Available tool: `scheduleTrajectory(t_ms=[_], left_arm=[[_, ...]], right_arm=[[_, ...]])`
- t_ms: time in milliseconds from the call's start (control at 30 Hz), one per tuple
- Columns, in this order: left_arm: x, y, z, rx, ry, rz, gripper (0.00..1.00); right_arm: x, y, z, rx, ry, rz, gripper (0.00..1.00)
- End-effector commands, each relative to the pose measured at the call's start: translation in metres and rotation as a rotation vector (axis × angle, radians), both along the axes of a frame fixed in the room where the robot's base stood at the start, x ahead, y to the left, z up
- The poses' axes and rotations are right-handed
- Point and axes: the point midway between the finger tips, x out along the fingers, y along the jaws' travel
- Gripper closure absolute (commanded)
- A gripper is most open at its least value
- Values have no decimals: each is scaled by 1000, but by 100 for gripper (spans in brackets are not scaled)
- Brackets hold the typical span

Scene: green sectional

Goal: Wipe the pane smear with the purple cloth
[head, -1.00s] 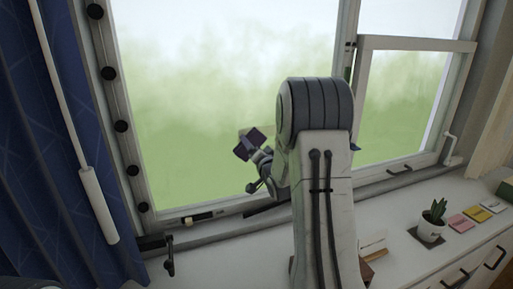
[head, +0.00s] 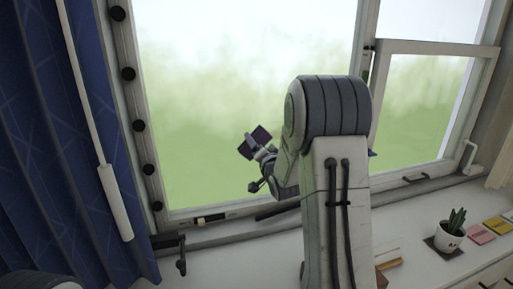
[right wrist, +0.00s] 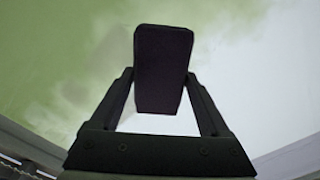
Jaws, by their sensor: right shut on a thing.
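The purple cloth (head: 262,135) is a dark, block-like pad in my right gripper (head: 256,146), in front of the large window pane (head: 200,90). In the right wrist view the cloth (right wrist: 163,60) stands between the two fingers of the gripper (right wrist: 160,80), which are shut on it. I cannot tell whether it touches the glass. A faint greyish patch, perhaps the smear (right wrist: 78,92), shows on the pane left of the cloth in the right wrist view. I cannot make out the smear in the head view. My left gripper is not in view.
A blue curtain (head: 75,150) and a white rod (head: 115,200) hang at the left. The window's lower frame and sill run below the pane. A potted plant (head: 451,236) and coloured notes (head: 481,234) stand on the white counter (head: 420,270) at the right.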

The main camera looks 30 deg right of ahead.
Motion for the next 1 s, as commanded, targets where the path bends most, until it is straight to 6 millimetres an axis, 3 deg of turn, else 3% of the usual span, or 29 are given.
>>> scheduleTrajectory(t_ms=[200,567,1000], left_arm=[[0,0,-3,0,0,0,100],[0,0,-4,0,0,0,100],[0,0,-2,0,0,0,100]], right_arm=[[-7,-22,-1,0,0,-6,64],[-11,-36,-1,1,0,-4,64],[-17,-69,-1,2,2,-4,64]])
